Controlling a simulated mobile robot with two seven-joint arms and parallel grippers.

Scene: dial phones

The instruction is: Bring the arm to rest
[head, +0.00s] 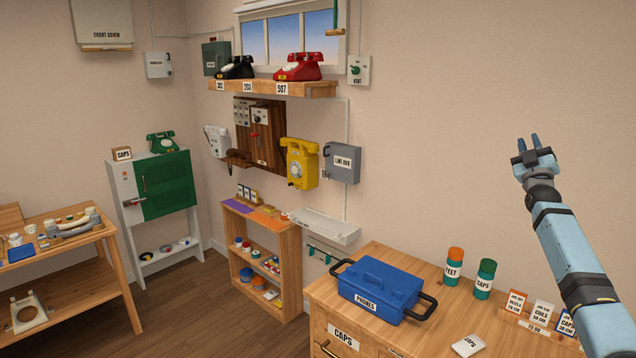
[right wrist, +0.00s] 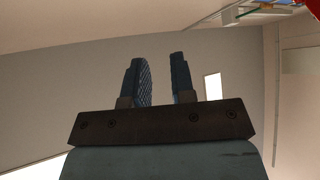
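My right gripper (head: 529,143) is raised in the air at the right of the head view, against the bare wall. Its two blue fingers stand apart with nothing between them. In the right wrist view the gripper (right wrist: 163,75) also shows its fingers apart and empty, with wall and ceiling behind. It touches nothing. My left gripper is in neither view.
Below my right arm is a wooden bench (head: 412,336) with a blue PHONES box (head: 380,287), a FEET bottle (head: 453,268), a CAPS bottle (head: 484,279) and several cards. A yellow wall phone (head: 300,163) hangs further left. The air around the gripper is clear.

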